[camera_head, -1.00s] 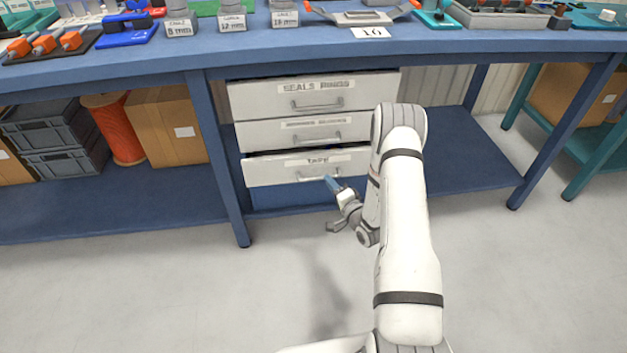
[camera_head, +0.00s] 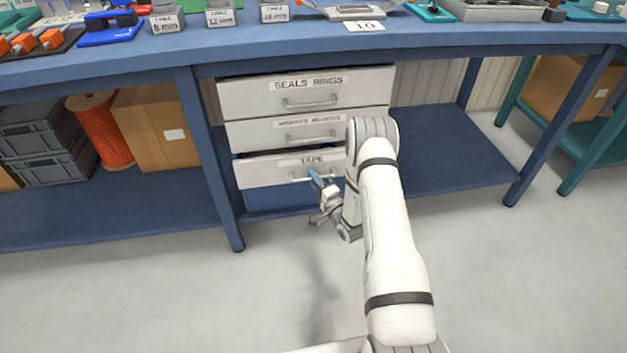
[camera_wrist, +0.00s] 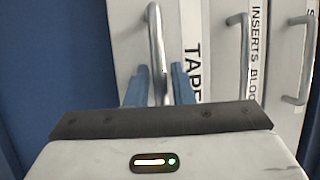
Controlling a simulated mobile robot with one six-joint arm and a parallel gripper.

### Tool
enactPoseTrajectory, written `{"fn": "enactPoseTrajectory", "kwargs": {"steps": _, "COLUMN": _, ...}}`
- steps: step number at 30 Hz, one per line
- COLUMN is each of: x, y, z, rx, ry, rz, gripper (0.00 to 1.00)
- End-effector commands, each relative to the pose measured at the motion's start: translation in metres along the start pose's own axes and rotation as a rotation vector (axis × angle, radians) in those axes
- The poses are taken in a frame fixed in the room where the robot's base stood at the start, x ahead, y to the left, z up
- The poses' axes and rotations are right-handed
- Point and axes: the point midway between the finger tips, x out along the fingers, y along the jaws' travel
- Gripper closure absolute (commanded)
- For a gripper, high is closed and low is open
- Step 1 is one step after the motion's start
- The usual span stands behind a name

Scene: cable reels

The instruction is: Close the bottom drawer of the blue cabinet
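The blue cabinet (camera_head: 280,198) stands under the workbench and has three white-fronted drawers. The bottom drawer (camera_head: 262,172), labelled TAPE, sticks out a little, with a dark gap above its front. My gripper (camera_head: 316,178) is at its handle. In the wrist view the drawer front (camera_wrist: 128,35) appears turned sideways, with its metal handle (camera_wrist: 156,40) running between the two blue fingers of my gripper (camera_wrist: 158,82). The fingers are apart, with space visible beside the handle. My arm hides the right end of the drawer in the head view.
The SEALS RINGS drawer (camera_head: 305,92) and middle drawer (camera_head: 290,130) above look closed. A blue table leg (camera_head: 212,170) stands left of the cabinet. Grey crates (camera_head: 40,140), an orange reel (camera_head: 100,132) and a cardboard box (camera_head: 155,128) occupy the left shelf. The front floor is clear.

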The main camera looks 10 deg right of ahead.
Motion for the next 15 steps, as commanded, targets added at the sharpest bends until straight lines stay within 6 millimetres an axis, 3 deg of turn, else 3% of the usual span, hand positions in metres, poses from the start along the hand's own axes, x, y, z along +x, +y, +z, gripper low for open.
{"fn": "enactPoseTrajectory", "kwargs": {"steps": 5, "x": 0.0003, "y": -0.0002, "z": 0.0004, "rx": 0.0, "ry": 0.0, "rz": 0.0, "gripper": 0.79}}
{"fn": "enactPoseTrajectory", "kwargs": {"steps": 13, "x": 0.0002, "y": 0.0, "z": 0.0009, "rx": 0.0, "ry": -0.001, "rz": 0.0, "gripper": 0.99}}
{"fn": "enactPoseTrajectory", "kwargs": {"steps": 15, "x": 0.0001, "y": 0.0, "z": 0.001, "rx": 0.0, "ry": -0.002, "rz": 0.001, "gripper": 1.0}}
